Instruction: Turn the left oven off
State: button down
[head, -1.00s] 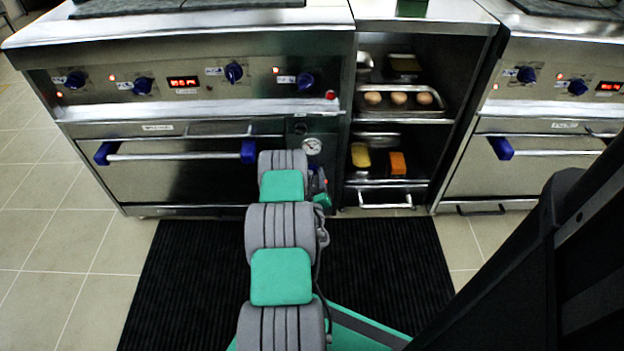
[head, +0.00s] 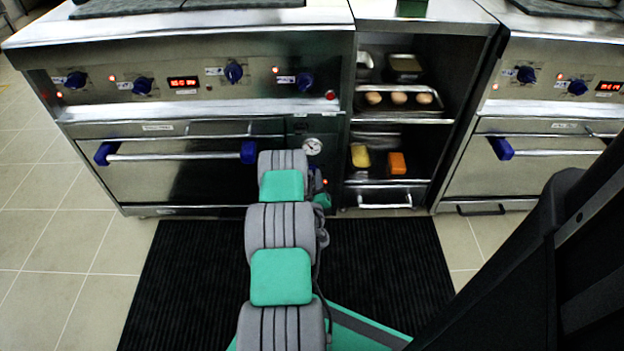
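The left oven (head: 200,155) is a steel range with a closed door, a bar handle (head: 180,154) with blue ends and several blue knobs (head: 233,72) on its upper panel. Its red display (head: 184,82) and small red lamps are lit. A red round button or lamp (head: 331,95) sits at the panel's right end. Right of the door is a narrow dark panel with a round gauge (head: 312,146). My grey and green arm reaches to the lower part of this panel. My gripper's fingers are hidden behind the arm.
A second oven (head: 530,165) stands at the right. A black mat (head: 190,280) lies on the tiled floor.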

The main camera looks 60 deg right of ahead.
jog(key=shift+n, duration=0.3)
jog(key=n, duration=0.5)
jog(key=shift+b, duration=0.3)
jog(key=n, duration=0.6)
jog(key=shift+n, duration=0.3)
jog(key=c, duration=1)
grip_release()
jog(key=shift+o, duration=0.2)
jog(key=shift+b, duration=0.3)
